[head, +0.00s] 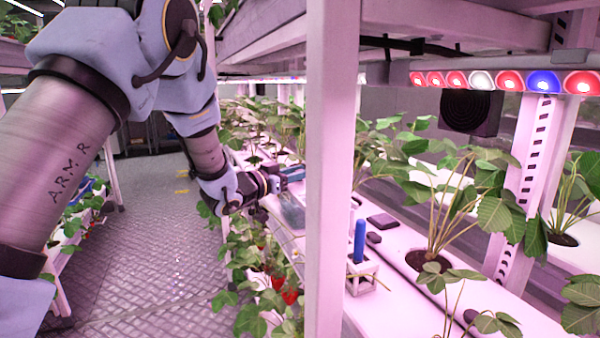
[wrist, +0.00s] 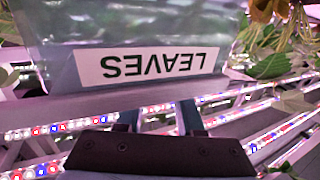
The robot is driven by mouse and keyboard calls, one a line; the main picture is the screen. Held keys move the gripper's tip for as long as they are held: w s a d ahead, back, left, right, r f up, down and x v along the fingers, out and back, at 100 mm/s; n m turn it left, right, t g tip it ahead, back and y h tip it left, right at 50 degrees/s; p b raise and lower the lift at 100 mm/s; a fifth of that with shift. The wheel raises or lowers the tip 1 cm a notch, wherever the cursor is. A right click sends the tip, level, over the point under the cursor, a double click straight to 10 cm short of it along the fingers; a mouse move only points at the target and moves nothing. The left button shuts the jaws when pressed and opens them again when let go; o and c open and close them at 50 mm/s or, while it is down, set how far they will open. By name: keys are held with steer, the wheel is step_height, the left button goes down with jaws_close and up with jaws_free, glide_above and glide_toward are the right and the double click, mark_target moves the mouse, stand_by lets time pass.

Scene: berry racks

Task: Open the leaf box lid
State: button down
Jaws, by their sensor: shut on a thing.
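The leaf box (wrist: 60,70) is a clear bluish box with a white "LEAVES" label, upside down in the wrist view. In the head view the box (head: 291,213) stands on the white shelf behind the near post, partly hidden by the arm and the post. Its lid (wrist: 100,103) shows as a grey-blue edge below the label in the wrist view. My gripper (head: 291,174) is at the top of the box, its blue fingers (wrist: 158,118) shut on the lid edge. How far the lid is raised cannot be told.
A white rack post (head: 333,170) stands right of my gripper. Strawberry plants with red berries (head: 290,297) hang along the shelf front. A blue tool (head: 359,240) stands in a white holder (head: 362,273). The aisle floor (head: 160,250) at left is clear.

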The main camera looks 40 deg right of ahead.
stand_by(0.8)
steer(key=s+a+b, duration=0.3)
steer(key=s+b, duration=0.1)
steer(key=s, duration=0.4)
steer(key=shift+w, duration=0.1)
steer(key=c, duration=0.5)
jaws_free()
steer(key=a+b, duration=0.3)
steer(key=a, duration=0.8)
